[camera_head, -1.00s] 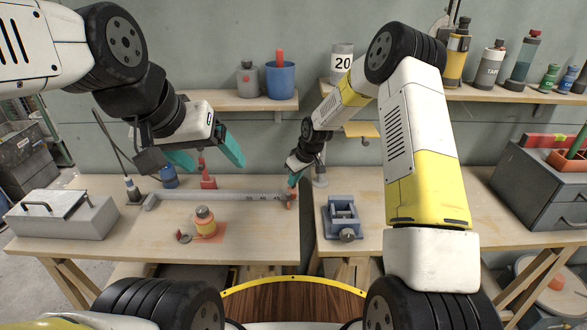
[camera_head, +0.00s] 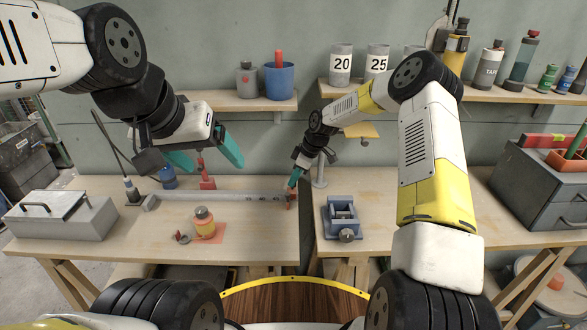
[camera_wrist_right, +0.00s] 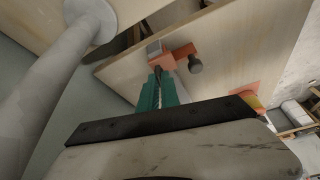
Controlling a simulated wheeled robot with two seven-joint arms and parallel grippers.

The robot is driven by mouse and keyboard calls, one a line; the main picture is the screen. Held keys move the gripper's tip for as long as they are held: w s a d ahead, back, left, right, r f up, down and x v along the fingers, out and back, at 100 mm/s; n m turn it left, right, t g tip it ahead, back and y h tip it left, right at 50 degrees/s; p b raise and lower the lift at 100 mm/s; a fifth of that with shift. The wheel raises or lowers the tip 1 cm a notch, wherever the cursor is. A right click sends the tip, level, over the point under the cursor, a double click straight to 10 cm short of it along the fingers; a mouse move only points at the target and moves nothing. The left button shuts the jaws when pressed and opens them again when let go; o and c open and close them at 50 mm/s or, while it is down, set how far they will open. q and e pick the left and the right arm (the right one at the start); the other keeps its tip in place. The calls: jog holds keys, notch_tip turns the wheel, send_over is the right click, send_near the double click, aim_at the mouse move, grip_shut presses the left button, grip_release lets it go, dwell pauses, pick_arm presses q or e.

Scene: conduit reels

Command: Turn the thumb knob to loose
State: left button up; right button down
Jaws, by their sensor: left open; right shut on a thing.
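The grey measuring rail (camera_head: 225,196) lies along the back of the left bench, with an orange stop (camera_head: 290,203) at its right end. The stop also shows in the right wrist view (camera_wrist_right: 179,53), with a dark grey round-ended peg (camera_wrist_right: 195,65) at its side. My right gripper (camera_head: 294,179) points down at the stop. In the right wrist view its green fingers (camera_wrist_right: 158,88) are shut on a small dark part, the thumb knob (camera_wrist_right: 158,72), mostly hidden between them. My left gripper (camera_head: 207,158) is open and empty above the rail's left half.
A blue vise (camera_head: 342,217) sits on the right bench. A grey lidded box (camera_head: 62,218) is at the far left. A grey post (camera_head: 320,170) stands close to my right gripper.

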jog(key=shift+f, duration=0.1)
jog(key=c, duration=1.6)
grip_release()
jog(key=shift+r, duration=0.5)
notch_tip(320, 180, up, 3)
jog(key=shift+r, duration=0.1)
jog(key=s, duration=1.6)
jog(key=shift+r, duration=0.4)
